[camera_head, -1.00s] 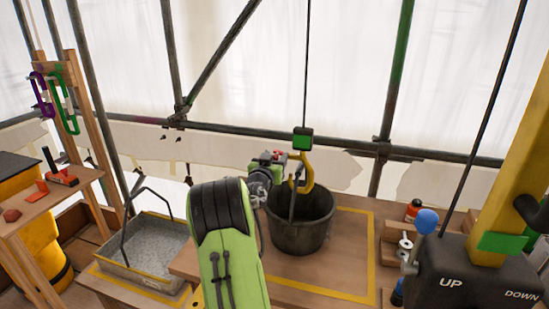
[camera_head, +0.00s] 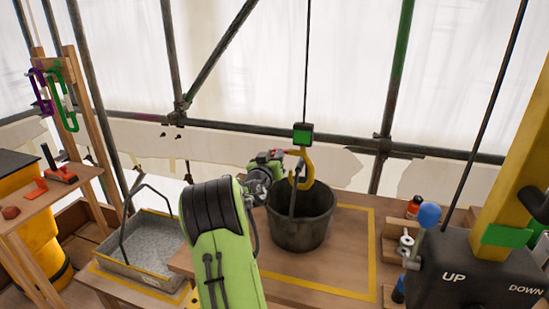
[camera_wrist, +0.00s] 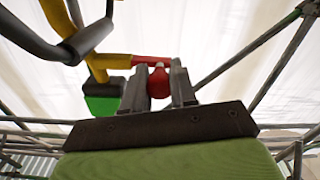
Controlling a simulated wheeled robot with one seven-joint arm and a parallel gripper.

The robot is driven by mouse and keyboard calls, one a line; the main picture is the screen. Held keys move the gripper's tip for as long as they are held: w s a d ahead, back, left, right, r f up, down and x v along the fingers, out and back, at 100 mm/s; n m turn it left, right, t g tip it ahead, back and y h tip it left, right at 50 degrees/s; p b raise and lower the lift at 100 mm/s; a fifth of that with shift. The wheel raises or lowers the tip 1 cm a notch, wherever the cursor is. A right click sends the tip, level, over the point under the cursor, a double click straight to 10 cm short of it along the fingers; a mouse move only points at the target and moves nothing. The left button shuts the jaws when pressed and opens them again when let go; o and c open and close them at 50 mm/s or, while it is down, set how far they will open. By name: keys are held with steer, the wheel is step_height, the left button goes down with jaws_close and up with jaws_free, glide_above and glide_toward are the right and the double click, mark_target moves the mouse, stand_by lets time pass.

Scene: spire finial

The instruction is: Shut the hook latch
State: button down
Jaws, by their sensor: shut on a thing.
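The yellow hook (camera_head: 308,172) hangs from a cable below a green block (camera_head: 302,134), over the black bucket (camera_head: 303,232). The bucket's dark handle (camera_head: 292,200) rises to the hook; it also shows at upper left in the wrist view (camera_wrist: 88,40). The red latch (camera_wrist: 180,62) runs sideways from the yellow hook (camera_wrist: 112,62) in the wrist view, with a round red knob (camera_wrist: 158,84) below it. My gripper (camera_wrist: 160,76) is shut on the red knob, one finger either side. In the head view my gripper (camera_head: 277,156) is left of the hook, partly hidden by my arm.
The bucket stands on a wooden platform with a yellow border (camera_head: 350,293). A grey tray with a bail (camera_head: 145,250) is at left. A control box with a blue-knobbed lever (camera_head: 428,216) is at right. Scaffold poles (camera_head: 172,60) stand behind.

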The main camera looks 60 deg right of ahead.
steer(key=n, duration=0.1)
steer(key=f+n+b, duration=0.1)
steer(key=n, duration=0.2)
steer(key=shift+s+f+n, duration=0.1)
steer(key=shift+f+n, duration=0.2)
steer(key=shift+f, duration=0.05)
steer(key=shift+s+d+f+n+p, duration=0.1)
steer(key=shift+s+f+n+p, duration=0.5)
steer(key=shift+n, duration=1.7)
steer(key=shift+s+d+f+n+p, duration=0.2)
steer(key=shift+s+n+p, duration=0.55)
steer(key=shift+n, duration=1.55)
steer(key=shift+s+f+n+p, duration=0.5)
steer(key=shift+n+p, duration=0.4)
steer(key=shift+n, duration=1.4)
steer(key=c, duration=0.9)
jaws_free()
steer(key=s+a+b, duration=0.2)
steer(key=a+b, duration=0.1)
steer(key=a, duration=1.2)
steer(key=shift+s+a+b, duration=0.25)
steer(key=shift+a+b, duration=0.05)
